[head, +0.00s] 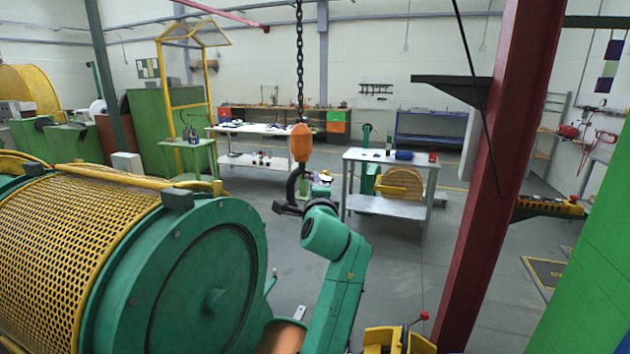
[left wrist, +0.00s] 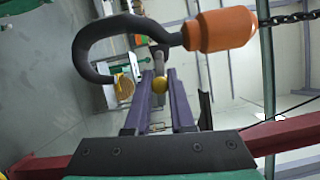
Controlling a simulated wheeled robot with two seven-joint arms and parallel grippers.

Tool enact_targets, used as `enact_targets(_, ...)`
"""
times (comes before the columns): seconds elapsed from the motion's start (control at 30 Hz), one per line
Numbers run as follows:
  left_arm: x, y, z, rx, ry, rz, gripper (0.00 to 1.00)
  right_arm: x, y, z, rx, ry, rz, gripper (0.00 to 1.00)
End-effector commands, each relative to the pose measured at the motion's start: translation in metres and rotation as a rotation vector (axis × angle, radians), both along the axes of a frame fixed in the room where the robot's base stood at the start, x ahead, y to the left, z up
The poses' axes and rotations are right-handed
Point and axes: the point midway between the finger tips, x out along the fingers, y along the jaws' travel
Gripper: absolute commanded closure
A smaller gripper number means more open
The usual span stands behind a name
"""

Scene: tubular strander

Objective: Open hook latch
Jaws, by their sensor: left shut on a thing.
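The orange hook block (head: 301,143) hangs on a dark chain (head: 299,60), with the black hook (head: 292,186) below it. In the left wrist view the curved black hook (left wrist: 84,48) and the orange block (left wrist: 225,30) lie sideways across the top. My left gripper (head: 288,208) is at the hook's lower part in the head view. In the wrist view its two purple fingers (left wrist: 159,76) are close around a small yellow ball (left wrist: 159,85) at the end of a grey rod, which looks like the latch (left wrist: 158,60). The rod's far end meets the hook's shank. My right gripper is not in view.
A green drum machine with a yellow mesh guard (head: 70,255) fills the left. A red steel column (head: 500,180) stands at the right. Worktables (head: 390,156) stand behind the hook.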

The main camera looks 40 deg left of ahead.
Motion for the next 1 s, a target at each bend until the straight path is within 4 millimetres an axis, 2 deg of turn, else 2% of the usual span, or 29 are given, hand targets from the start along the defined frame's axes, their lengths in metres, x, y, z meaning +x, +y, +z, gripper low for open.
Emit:
enact_targets(0.2, 0.0001, -0.0004, 0.0040, -0.067, -0.024, -0.001, 1.00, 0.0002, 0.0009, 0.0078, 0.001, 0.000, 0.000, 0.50)
enact_targets(0.7, 0.0001, -0.0003, 0.0036, -0.085, -0.032, -0.001, 1.00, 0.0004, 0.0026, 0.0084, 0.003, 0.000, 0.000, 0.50)
enact_targets(0.73, 0.0001, -0.0003, 0.0036, -0.085, -0.032, -0.001, 0.74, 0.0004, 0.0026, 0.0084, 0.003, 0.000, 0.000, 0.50)
enact_targets(0.8, 0.0001, -0.0003, 0.0036, -0.085, -0.032, -0.001, 0.48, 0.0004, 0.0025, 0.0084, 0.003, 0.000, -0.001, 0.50)
enact_targets(1.0, 0.0000, -0.0002, 0.0035, -0.086, -0.031, -0.001, 0.48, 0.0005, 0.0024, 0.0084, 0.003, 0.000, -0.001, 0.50)
